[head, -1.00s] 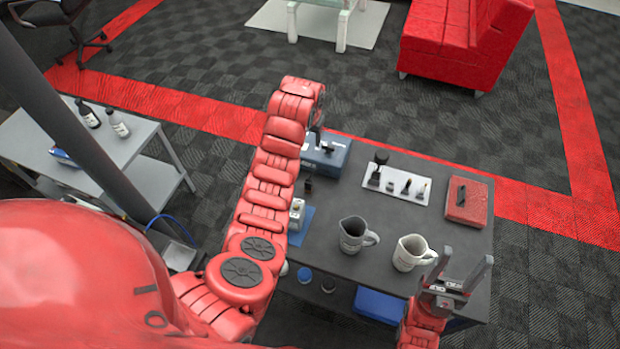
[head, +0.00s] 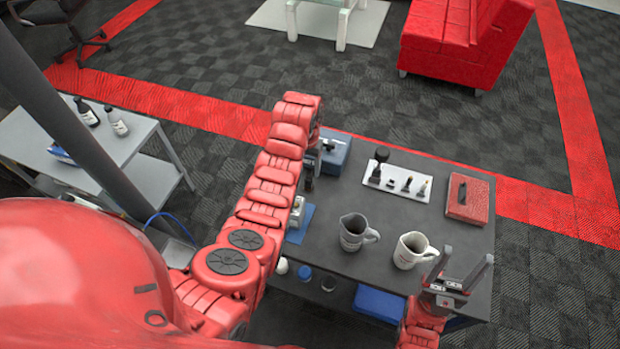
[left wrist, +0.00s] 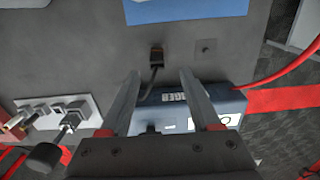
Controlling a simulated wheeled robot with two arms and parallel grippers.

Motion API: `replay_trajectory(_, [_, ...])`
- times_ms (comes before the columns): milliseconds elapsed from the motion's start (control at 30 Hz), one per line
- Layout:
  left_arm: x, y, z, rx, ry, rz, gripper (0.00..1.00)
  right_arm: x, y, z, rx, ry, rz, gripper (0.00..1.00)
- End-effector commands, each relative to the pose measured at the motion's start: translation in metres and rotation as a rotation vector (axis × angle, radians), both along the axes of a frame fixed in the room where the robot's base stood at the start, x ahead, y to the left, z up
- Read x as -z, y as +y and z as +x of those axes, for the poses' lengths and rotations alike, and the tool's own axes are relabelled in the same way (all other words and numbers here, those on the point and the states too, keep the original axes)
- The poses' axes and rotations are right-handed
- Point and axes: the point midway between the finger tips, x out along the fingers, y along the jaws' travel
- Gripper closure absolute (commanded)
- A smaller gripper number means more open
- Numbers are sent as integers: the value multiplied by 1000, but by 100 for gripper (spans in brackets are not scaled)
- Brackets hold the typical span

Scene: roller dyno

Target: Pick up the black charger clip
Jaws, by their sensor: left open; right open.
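The black charger clip (left wrist: 156,56) lies on the dark tabletop in the left wrist view, with a black cable running from it toward the blue charger box (left wrist: 190,105). The clip shows just beyond and between my left fingertips (left wrist: 160,74), which are open, empty and apart from it. In the head view, my left gripper (head: 318,160) is beside the blue charger box (head: 335,153), partly hidden by my arm. A small dark shape there (head: 308,184) is likely the clip. My right gripper (head: 467,264) is open and empty at the table's front right.
A grey pitcher (head: 352,234) and a white pitcher (head: 411,252) stand near the front. A white tray (head: 400,172) holds several black-handled pieces. A red case (head: 468,200) lies at right. A blue mat (left wrist: 185,9) lies beyond the clip. A red cable (left wrist: 285,72) leaves the box.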

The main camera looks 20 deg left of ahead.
Motion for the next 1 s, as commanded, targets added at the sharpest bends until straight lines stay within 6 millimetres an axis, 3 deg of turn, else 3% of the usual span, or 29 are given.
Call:
replay_trajectory(533, [34,-8,-6,11,2,1,36,-26,0,0,0,0,0,37])
replay_trajectory(700, [51,-7,-2,17,-5,5,36,-16,0,0,0,0,0,37])
replay_trajectory(1000, [59,-5,5,18,-6,11,36,-15,0,0,0,0,0,37])
